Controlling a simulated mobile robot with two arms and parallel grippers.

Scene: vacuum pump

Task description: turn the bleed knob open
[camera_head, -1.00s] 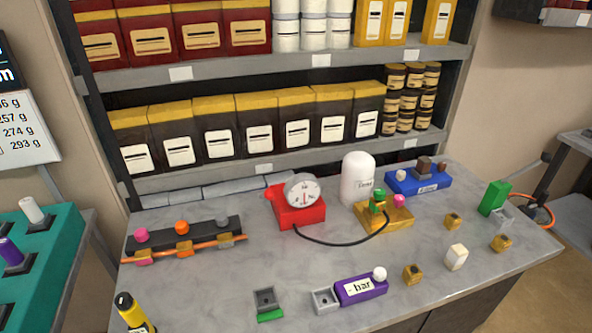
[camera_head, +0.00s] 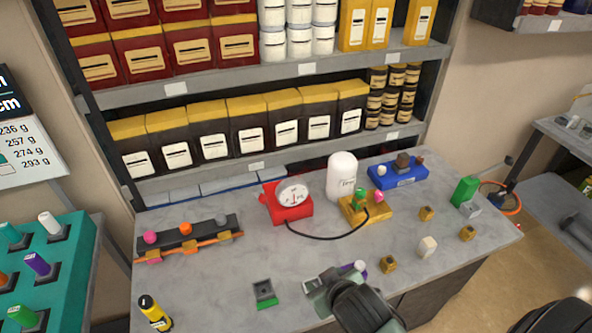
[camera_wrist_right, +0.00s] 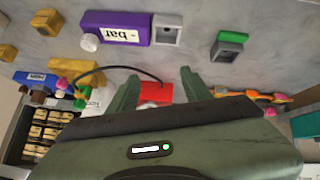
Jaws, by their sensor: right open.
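No knob carries a readable bleed label. A yellow block (camera_head: 352,213) on the counter carries a green knob (camera_head: 359,199) and a pink knob (camera_head: 379,196). A black hose (camera_head: 325,237) links it to a red base (camera_head: 286,211) with a round dial gauge (camera_head: 293,193). A white cylinder (camera_head: 342,178) stands behind the block. My right gripper (camera_head: 316,283) is over the counter's front, apart from these things and partly hiding the purple "- bar" block. In the right wrist view its fingers (camera_wrist_right: 159,76) are spread and empty. My left gripper is out of view.
The purple block (camera_wrist_right: 121,29) has a white knob (camera_wrist_right: 90,42). A small green-based socket (camera_head: 264,292) stands left of my right gripper. A dark rack (camera_head: 190,236) with coloured knobs is at left, a blue block (camera_head: 398,178) at back right. Shelves rise behind.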

